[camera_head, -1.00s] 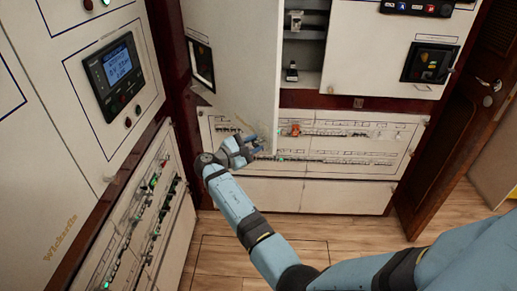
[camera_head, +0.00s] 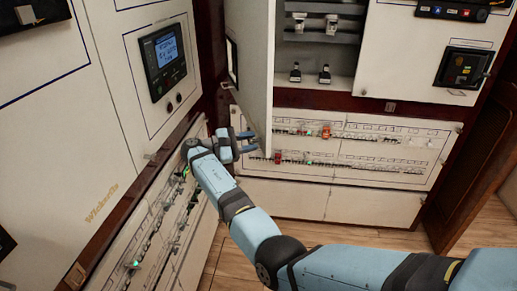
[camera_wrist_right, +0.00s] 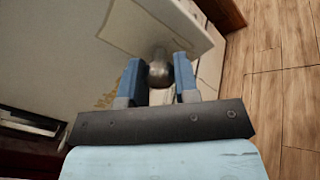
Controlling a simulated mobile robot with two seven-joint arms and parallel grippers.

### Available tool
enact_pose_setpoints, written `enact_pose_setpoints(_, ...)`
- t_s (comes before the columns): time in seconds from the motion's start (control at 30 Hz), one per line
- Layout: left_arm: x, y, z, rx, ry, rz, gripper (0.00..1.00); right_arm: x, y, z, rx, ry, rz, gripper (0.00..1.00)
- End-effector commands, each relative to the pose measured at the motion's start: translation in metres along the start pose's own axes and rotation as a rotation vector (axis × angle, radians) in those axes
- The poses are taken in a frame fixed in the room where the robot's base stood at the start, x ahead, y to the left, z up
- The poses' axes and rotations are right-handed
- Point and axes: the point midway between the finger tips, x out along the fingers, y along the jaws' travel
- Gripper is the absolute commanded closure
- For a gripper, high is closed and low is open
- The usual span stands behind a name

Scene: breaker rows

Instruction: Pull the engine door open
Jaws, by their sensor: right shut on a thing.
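The white engine door (camera_head: 257,60) stands part open in the head view, swung out toward me and seen nearly edge-on. Behind it, an open compartment (camera_head: 322,60) shows pale and dark switch handles. My right gripper (camera_head: 240,143) is at the door's lower part, with the arm reaching in from the lower right. In the right wrist view, its blue fingers (camera_wrist_right: 158,80) are around a round metal knob (camera_wrist_right: 159,70) on the door face (camera_wrist_right: 165,25). The knob is hidden in the head view. My left gripper is not in view.
A breaker panel (camera_head: 345,152) with rows of switches lies below the compartment. A left cabinet carries a display (camera_head: 167,50) and a lower breaker panel (camera_head: 165,235), close to my right arm. Bare wood floor (camera_head: 310,235) shows below.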

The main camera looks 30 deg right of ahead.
Motion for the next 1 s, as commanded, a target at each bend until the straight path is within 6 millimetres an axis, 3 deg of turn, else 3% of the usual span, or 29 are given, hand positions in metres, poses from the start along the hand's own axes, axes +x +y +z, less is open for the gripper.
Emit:
enact_pose_setpoints(0.63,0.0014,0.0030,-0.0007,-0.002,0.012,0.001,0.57,-0.0102,0.0029,-0.0035,-0.001,-0.010,-0.015,1.00)
enact_pose_setpoints(0.67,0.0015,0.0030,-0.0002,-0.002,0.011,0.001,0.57,-0.0102,0.0029,-0.0036,-0.001,-0.010,-0.015,0.64)
enact_pose_setpoints(0.73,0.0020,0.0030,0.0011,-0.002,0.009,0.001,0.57,-0.0102,0.0030,-0.0035,-0.001,-0.010,-0.015,0.48)
enact_pose_setpoints(1.0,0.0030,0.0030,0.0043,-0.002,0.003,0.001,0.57,-0.0100,0.0037,-0.0030,0.000,-0.011,-0.014,0.45)
